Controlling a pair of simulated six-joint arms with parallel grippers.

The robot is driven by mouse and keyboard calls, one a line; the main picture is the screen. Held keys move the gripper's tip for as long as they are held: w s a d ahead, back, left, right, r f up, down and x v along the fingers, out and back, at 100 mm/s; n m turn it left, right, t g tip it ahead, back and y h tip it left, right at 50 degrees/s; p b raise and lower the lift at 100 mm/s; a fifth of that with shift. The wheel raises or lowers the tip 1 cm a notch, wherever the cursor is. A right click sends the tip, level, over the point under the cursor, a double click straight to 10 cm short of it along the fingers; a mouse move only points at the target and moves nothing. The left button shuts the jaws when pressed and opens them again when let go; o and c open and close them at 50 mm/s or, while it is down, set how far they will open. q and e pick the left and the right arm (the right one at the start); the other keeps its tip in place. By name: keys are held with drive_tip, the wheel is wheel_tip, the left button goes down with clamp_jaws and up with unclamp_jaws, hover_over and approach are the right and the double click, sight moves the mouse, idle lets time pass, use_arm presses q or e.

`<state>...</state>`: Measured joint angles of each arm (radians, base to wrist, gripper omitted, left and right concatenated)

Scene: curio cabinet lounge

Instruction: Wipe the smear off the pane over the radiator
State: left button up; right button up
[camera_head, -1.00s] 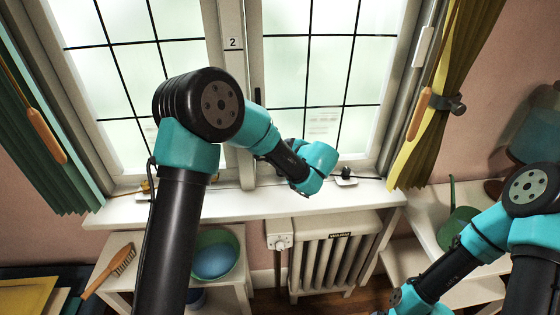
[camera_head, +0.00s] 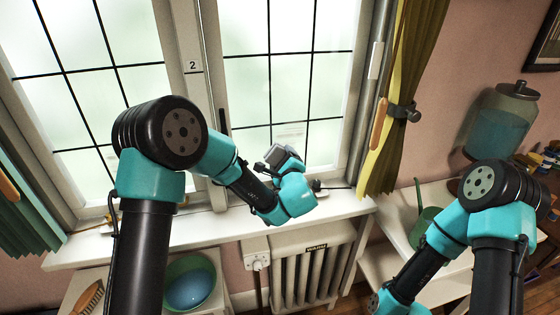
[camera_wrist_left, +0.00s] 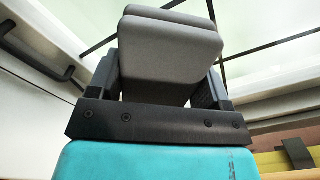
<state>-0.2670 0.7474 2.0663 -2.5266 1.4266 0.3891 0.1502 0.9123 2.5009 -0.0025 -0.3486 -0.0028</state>
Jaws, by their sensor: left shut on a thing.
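The right window's pane (camera_head: 338,120) stands above the radiator (camera_head: 318,262). A faint whitish patch (camera_head: 290,132), perhaps the smear, shows low on this pane. My left gripper (camera_head: 276,160) is shut on a grey, round-cornered pad (camera_head: 272,154) in front of the lower pane, just above the sill. The pad also shows in the left wrist view (camera_wrist_left: 170,50), between the fingers and pointing up toward the glass. I cannot tell whether the pad touches the glass. My right gripper is out of view; only its arm shows at lower right.
The white sill (camera_head: 215,230) runs below the window, with small dark fittings. A yellow-green curtain (camera_head: 390,110) hangs at right. A blue-green bowl (camera_head: 190,284) and a brush (camera_head: 88,298) are at lower left. A glass jar (camera_head: 497,120) stands at right.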

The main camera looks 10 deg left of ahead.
sight(295, 140)
use_arm(q)
drive_tip(key=shift+w, duration=0.1)
drive_tip(key=shift+x, duration=2.95)
drive_tip(key=shift+x, duration=1)
drive_tip(key=shift+w+d, duration=0.25)
drive_tip(key=shift+d, duration=0.6)
drive_tip(key=shift+w+d, duration=0.25)
drive_tip(key=shift+d, duration=0.6)
drive_tip(key=shift+w+d, duration=0.4)
drive_tip(key=shift+d, duration=0.4)
drive_tip(key=shift+w+d, duration=0.35)
drive_tip(key=shift+d, duration=0.4)
drive_tip(key=shift+d, duration=0.1)
